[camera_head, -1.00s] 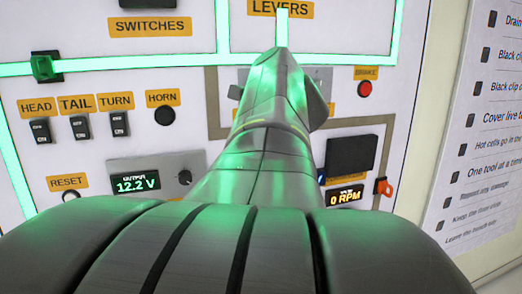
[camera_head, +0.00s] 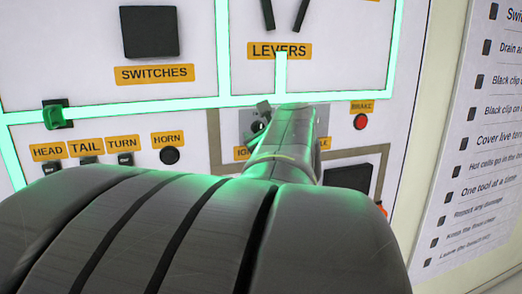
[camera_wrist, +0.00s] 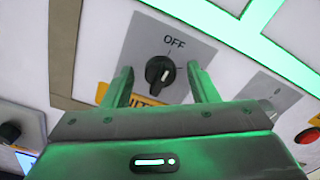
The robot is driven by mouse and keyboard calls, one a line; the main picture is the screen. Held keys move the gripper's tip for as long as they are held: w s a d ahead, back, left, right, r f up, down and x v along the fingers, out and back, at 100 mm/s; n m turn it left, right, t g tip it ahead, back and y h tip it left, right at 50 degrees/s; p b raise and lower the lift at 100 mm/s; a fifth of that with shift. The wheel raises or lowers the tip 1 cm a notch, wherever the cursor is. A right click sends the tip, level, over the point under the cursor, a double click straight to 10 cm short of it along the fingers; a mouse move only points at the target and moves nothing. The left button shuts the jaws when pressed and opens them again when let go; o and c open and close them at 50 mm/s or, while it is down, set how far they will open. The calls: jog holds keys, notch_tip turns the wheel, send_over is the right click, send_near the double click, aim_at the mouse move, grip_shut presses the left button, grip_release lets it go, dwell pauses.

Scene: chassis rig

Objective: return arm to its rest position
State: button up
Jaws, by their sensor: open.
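My gripper (camera_wrist: 160,70) is open, with its two fingers apart and nothing seen between them but the panel beyond. In the wrist view a black rotary knob (camera_wrist: 159,72) on a grey plate (camera_wrist: 190,48) appears between the fingertips, below the word OFF. Whether the fingers touch the knob I cannot tell; they look clear of it at both sides. In the head view my arm, its dark links large in the foreground, reaches up to the panel. It hides most of the gripper and part of the ignition plate (camera_head: 246,132).
The upright white panel (camera_head: 60,30) stands close ahead. A printed sign (camera_head: 480,150) is at right.

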jog(key=shift+b+v, duration=0.4)
jog(key=shift+v, duration=2.05)
jog(key=shift+a, duration=0.1)
